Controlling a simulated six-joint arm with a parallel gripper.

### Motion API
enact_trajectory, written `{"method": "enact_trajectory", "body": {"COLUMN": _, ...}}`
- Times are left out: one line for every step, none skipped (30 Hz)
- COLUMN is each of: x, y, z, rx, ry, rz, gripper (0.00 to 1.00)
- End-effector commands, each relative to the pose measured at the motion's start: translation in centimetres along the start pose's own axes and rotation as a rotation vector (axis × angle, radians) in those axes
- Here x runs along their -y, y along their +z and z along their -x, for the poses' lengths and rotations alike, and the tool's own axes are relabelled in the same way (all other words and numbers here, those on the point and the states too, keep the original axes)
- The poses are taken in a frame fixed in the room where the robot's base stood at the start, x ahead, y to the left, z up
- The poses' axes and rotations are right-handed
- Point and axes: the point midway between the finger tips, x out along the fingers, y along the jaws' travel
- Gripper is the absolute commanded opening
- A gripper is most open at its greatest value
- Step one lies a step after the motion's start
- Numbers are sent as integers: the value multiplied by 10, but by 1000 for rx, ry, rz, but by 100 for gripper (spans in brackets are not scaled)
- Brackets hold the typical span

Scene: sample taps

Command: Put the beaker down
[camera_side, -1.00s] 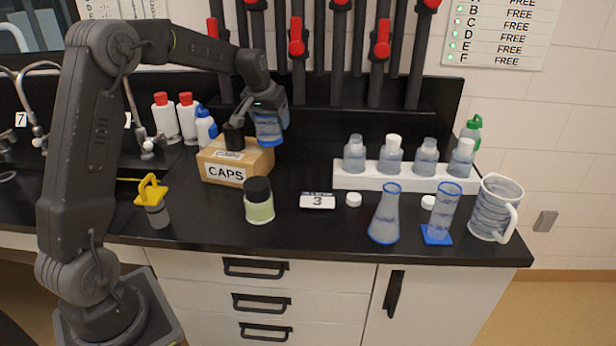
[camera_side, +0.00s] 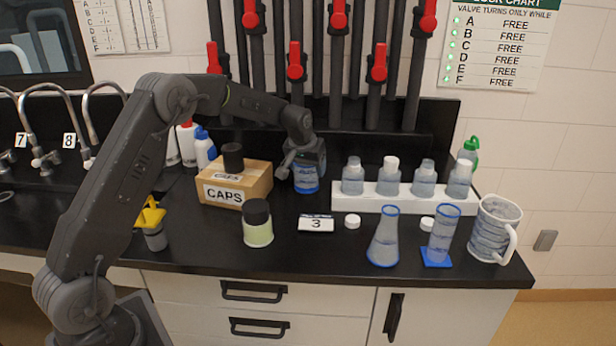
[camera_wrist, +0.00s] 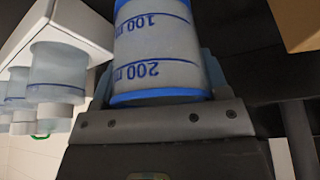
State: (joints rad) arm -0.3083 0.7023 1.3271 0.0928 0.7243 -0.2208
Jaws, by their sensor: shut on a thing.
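The beaker (camera_side: 306,179) is clear with a blue rim and blue markings. My gripper (camera_side: 308,166) is shut on it, between the CAPS box and the white bottle rack. In the wrist view the beaker (camera_wrist: 158,50) fills the top middle, with 100 and 200 ml marks, held between the jaws of my gripper (camera_wrist: 155,88). In the side view it looks upright and low over the black bench (camera_side: 345,255). I cannot tell whether its base touches the bench.
The CAPS box (camera_side: 262,183) stands close on the left. The white rack (camera_side: 350,202) with several bottles is on the right. In front are a black-lidded jar (camera_side: 258,228), a label 3 block (camera_side: 316,224), white caps (camera_side: 352,221), a conical flask (camera_side: 384,242), a cylinder (camera_side: 442,238) and a jug (camera_side: 494,232).

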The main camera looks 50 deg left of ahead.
Motion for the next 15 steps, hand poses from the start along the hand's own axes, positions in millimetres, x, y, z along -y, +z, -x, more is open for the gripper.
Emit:
{"method": "enact_trajectory", "body": {"x": 0, "y": 4, "z": -8, "rx": 4, "ry": -1, "rz": 0, "gripper": 46}}
{"method": "enact_trajectory", "body": {"x": 0, "y": 6, "z": -12, "rx": 5, "ry": -1, "rz": 0, "gripper": 46}}
{"method": "enact_trajectory", "body": {"x": 1, "y": 8, "z": -18, "rx": 5, "ry": -1, "rz": 0, "gripper": 46}}
{"method": "enact_trajectory", "body": {"x": 1, "y": 10, "z": -22, "rx": 4, "ry": -1, "rz": 0, "gripper": 46}}
{"method": "enact_trajectory", "body": {"x": 1, "y": 11, "z": -25, "rx": 4, "ry": -2, "rz": 0, "gripper": 46}}
{"method": "enact_trajectory", "body": {"x": 1, "y": 12, "z": -28, "rx": 2, "ry": -1, "rz": 0, "gripper": 46}}
{"method": "enact_trajectory", "body": {"x": 1, "y": 12, "z": -29, "rx": 0, "ry": -1, "rz": 0, "gripper": 46}}
{"method": "enact_trajectory", "body": {"x": 1, "y": 12, "z": -29, "rx": 0, "ry": -1, "rz": 0, "gripper": 46}}
{"method": "enact_trajectory", "body": {"x": 1, "y": 12, "z": -29, "rx": -1, "ry": -1, "rz": 0, "gripper": 46}}
{"method": "enact_trajectory", "body": {"x": 1, "y": 12, "z": -29, "rx": -1, "ry": -1, "rz": 0, "gripper": 46}}
{"method": "enact_trajectory", "body": {"x": 1, "y": 12, "z": -29, "rx": 0, "ry": -1, "rz": 0, "gripper": 46}}
{"method": "enact_trajectory", "body": {"x": 1, "y": 12, "z": -28, "rx": 0, "ry": -1, "rz": 0, "gripper": 46}}
{"method": "enact_trajectory", "body": {"x": 1, "y": 12, "z": -28, "rx": 0, "ry": -1, "rz": 0, "gripper": 46}}
{"method": "enact_trajectory", "body": {"x": 1, "y": 12, "z": -29, "rx": 0, "ry": -1, "rz": 0, "gripper": 46}}
{"method": "enact_trajectory", "body": {"x": 1, "y": 13, "z": -30, "rx": 0, "ry": -1, "rz": 0, "gripper": 46}}
